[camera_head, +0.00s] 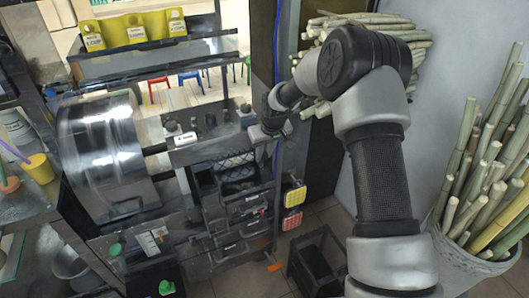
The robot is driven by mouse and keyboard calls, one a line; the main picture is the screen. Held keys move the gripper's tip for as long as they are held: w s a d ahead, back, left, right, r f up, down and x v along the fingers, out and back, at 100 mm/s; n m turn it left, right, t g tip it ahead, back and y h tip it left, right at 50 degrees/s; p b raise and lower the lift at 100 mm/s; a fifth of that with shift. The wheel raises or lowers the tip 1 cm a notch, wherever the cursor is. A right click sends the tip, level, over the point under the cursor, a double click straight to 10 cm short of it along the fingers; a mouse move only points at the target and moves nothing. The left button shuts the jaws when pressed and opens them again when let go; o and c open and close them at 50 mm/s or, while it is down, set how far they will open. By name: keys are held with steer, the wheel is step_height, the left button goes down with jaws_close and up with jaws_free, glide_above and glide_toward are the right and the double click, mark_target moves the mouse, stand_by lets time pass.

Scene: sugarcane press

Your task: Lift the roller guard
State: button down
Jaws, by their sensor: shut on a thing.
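The sugarcane press (228,205) stands left of centre, with a diamond-patterned part (236,160) showing on its upper front. A grey plate (208,150) above and left of that part looks like the roller guard; its outline is hard to make out. My gripper (262,134) reaches in from the right at the upper right corner of the press. It is shut on what seems to be the guard's right edge. The fingertips are small and dark, so the exact contact is hard to see.
A large shiny metal drum (105,150) stands left of the press. Red and yellow pads (294,197) stick out at its right side. A dark open bin (316,262) stands on the floor. A basket of cane (475,205) is at the right. A counter with cups (38,168) is at the left.

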steer(key=c, duration=1.6)
jaws_free()
steer(key=shift+o, duration=0.2)
steer(key=v, duration=1.7)
steer(key=shift+r, duration=0.2)
steer(key=shift+s, duration=0.1)
